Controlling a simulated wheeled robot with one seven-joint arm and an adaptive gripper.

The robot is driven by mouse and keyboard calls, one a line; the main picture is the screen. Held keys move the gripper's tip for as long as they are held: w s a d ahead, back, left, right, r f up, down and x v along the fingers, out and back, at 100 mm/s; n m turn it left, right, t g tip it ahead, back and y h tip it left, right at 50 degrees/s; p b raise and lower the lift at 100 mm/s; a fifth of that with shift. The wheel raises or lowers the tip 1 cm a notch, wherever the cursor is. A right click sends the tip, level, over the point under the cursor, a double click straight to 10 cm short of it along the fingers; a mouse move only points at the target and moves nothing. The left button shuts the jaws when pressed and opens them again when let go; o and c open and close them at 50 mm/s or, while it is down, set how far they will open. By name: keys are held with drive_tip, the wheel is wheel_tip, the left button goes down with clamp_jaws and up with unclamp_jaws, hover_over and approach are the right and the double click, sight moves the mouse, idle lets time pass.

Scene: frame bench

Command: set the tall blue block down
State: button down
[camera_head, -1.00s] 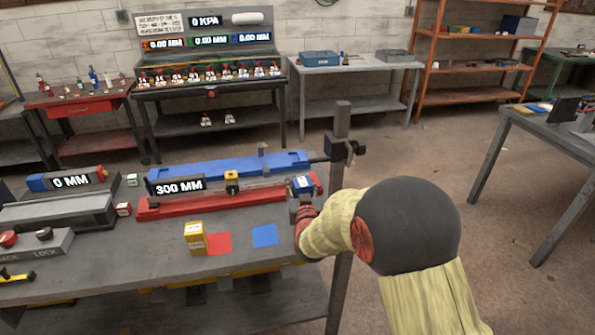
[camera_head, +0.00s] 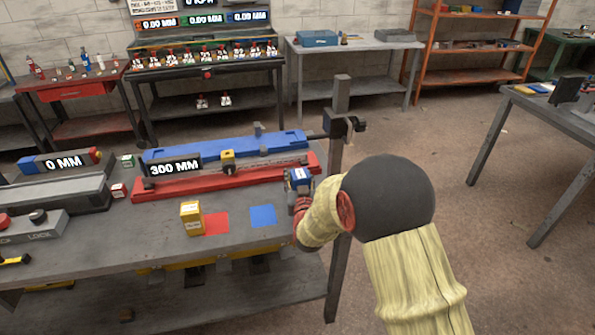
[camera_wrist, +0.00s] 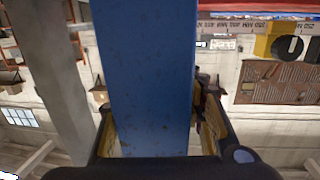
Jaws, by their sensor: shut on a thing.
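The tall blue block (camera_wrist: 150,85) fills the middle of the wrist view, between the two fingers of my gripper (camera_wrist: 152,125). My gripper is shut on it. In the head view my gripper (camera_head: 299,190) is at the bench's right end, in front of the red rail, and the block's blue top (camera_head: 298,174) shows just above it. The block's lower part is hidden, so I cannot tell whether it touches the bench. A flat blue square (camera_head: 262,215) lies bare on the bench to the left of my gripper.
A yellow block (camera_head: 191,218) stands beside a flat red square (camera_head: 216,223). The red rail (camera_head: 225,184) and blue rail (camera_head: 220,145) lie behind, with a 300 MM display (camera_head: 174,168). A grey post (camera_head: 341,120) rises at the bench's right end.

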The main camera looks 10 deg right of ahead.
drive_tip(key=shift+f, duration=0.15)
drive_tip(key=shift+f+b, duration=0.6)
idle(0.5)
drive_tip(key=c, duration=1.5)
unclamp_jaws()
drive_tip(key=shift+c, duration=0.2)
drive_tip(key=o, duration=0.6)
